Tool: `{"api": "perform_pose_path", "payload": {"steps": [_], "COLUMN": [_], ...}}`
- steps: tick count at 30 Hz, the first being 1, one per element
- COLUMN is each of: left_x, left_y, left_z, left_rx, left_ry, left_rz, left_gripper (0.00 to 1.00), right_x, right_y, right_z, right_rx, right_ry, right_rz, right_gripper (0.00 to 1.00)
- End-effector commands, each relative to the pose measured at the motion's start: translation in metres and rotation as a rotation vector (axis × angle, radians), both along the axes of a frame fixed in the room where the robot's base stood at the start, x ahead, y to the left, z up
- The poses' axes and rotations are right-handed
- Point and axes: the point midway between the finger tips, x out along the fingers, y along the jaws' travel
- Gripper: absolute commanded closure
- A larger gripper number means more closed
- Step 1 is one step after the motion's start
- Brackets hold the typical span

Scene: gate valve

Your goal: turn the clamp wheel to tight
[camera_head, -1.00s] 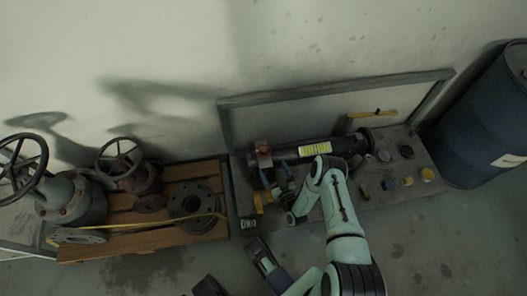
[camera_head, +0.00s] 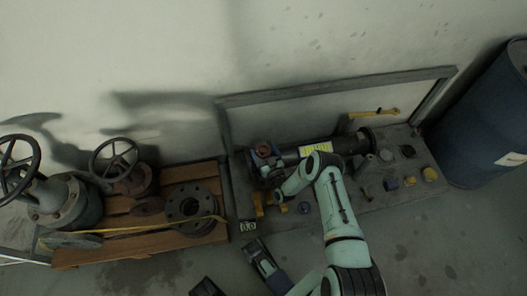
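The clamp wheel (camera_head: 263,149) looks like a small reddish knob on top of a clamp at the left end of a dark pipe (camera_head: 345,143) with a yellow label. My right gripper (camera_head: 263,158) is at the wheel, with bluish finger parts close around it. The wheel is partly covered, and I cannot tell whether the fingers touch or grip it.
Left of the bench (camera_head: 400,198) stands a wooden pallet (camera_head: 140,250) with valves, handwheels and a flange (camera_head: 190,205). A blue drum (camera_head: 485,130) stands at the right. A metal frame (camera_head: 335,88) rises behind the pipe. Several small blue and yellow parts lie on the bench.

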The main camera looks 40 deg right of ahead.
Motion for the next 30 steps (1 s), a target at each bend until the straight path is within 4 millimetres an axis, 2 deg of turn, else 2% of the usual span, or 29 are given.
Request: {"api": "perform_pose_path", "payload": {"steps": [1,3,14,24,30], "left_x": [0.000,0.000,0.006,0.024,0.026], "left_y": [0.000,0.000,-0.001,-0.003,-0.003], "left_z": [0.000,0.000,0.003,0.011,0.011], "left_rx": [0.000,-0.001,0.001,0.006,0.006], "left_ry": [0.000,-0.002,-0.021,-0.081,-0.086], "left_rz": [-0.001,-0.001,-0.003,-0.009,-0.010], "left_gripper": [1.00,1.00,1.00,1.00,1.00], "right_x": [0.000,0.000,-0.001,0.000,0.001], "right_y": [0.000,0.000,0.002,0.003,0.004], "right_z": [0.000,0.000,0.000,0.000,-0.001], "right_rx": [0.000,0.000,0.000,0.001,0.001], "right_ry": [0.000,0.000,0.001,0.001,0.002], "right_rz": [0.000,0.000,-0.047,-0.264,-0.396], "right_gripper": [0.31,0.53,0.53,0.53,0.53]}}
